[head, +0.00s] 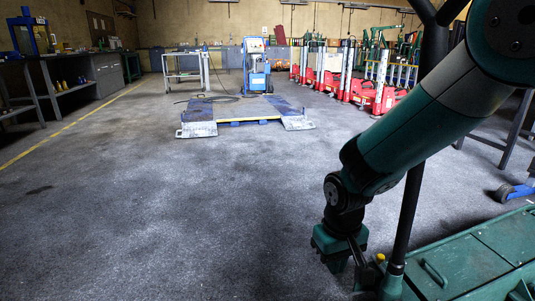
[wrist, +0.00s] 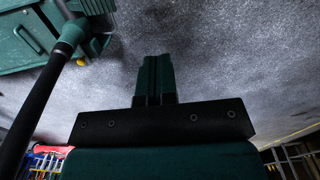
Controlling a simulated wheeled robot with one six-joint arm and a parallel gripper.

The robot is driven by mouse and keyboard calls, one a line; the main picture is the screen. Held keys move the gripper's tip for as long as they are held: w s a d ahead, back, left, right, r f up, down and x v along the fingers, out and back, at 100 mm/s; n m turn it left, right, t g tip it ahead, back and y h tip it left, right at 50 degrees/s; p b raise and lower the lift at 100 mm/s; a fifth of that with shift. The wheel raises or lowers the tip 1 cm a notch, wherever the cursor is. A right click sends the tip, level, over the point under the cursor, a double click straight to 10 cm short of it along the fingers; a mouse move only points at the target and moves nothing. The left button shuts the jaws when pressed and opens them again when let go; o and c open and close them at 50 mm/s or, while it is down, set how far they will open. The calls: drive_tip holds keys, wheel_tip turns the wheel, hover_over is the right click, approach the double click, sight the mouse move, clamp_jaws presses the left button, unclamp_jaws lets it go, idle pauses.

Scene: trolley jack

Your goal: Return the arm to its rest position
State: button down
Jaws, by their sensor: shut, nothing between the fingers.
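My arm comes in from the upper right in the head view and bends downward. My gripper (head: 346,268) hangs at its lower end, low over the grey floor and just left of a green machine with a tall black handle, which looks like the trolley jack (head: 470,262). In the wrist view, my gripper's two fingers (wrist: 154,62) lie side by side, shut and empty. The jack's green body (wrist: 30,40) and black handle (wrist: 38,105) show there at the left. I cannot tell whether the gripper touches the jack.
The floor (head: 170,225) to the left of my arm is wide and clear. A low blue ramp platform (head: 245,112) lies farther back, with a blue machine (head: 256,68) behind it. Red jacks (head: 370,97) stand at the back right. A workbench (head: 75,80) stands at the left.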

drive_tip(key=s+d+r+n+y+p, duration=0.1)
drive_tip(key=s+r+n+y+p, duration=0.3)
drive_tip(key=s+r, duration=1.65)
wheel_tip(320, 180, up, 37)
drive_tip(key=p, duration=3.7)
drive_tip(key=shift+w, duration=0.35)
